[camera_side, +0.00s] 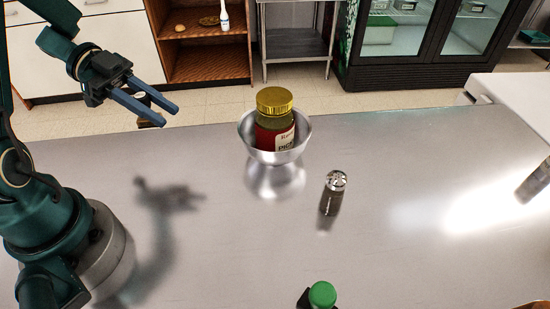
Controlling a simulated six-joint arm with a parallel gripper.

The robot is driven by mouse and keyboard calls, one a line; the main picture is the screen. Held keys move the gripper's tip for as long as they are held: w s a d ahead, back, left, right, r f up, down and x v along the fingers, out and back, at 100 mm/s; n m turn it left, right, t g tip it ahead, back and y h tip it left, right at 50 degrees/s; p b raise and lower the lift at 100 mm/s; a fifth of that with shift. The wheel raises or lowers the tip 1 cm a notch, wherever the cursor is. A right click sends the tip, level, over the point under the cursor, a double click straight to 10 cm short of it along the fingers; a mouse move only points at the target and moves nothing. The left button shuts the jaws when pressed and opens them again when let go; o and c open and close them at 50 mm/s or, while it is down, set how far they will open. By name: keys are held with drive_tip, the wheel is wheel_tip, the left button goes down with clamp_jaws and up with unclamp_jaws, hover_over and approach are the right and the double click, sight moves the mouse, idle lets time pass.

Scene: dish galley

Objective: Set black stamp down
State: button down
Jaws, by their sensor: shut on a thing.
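My gripper (163,113) is at the upper left, above the far left part of the steel counter (380,240). Its two blue fingers point right and are closed around a small dark object, which looks like the black stamp (142,97). The fingers hide part of the stamp; its dark lower part shows below the near finger. The gripper's shadow falls on the counter well apart from it, so the stamp is held up in the air.
A metal bowl (246,132) holds a gold-lidded jar (275,104). A shaker (332,193) stands right of it. A green-capped bottle (322,294) is at the front edge, and a dark cylinder (535,181) is at far right. The counter's left-middle and right-middle are clear.

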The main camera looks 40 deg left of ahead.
drive_tip(key=x, duration=0.5)
drive_tip(key=f+x, duration=0.1)
drive_tip(key=x, duration=0.5)
drive_tip(key=shift+s+a, duration=0.15)
drive_tip(key=shift+a, duration=0.05)
drive_tip(key=shift+f, duration=1.95)
drive_tip(key=shift+f, duration=0.2)
drive_tip(key=c, duration=0.7)
unclamp_jaws()
drive_tip(key=shift+o, duration=0.2)
drive_tip(key=shift+r, duration=0.1)
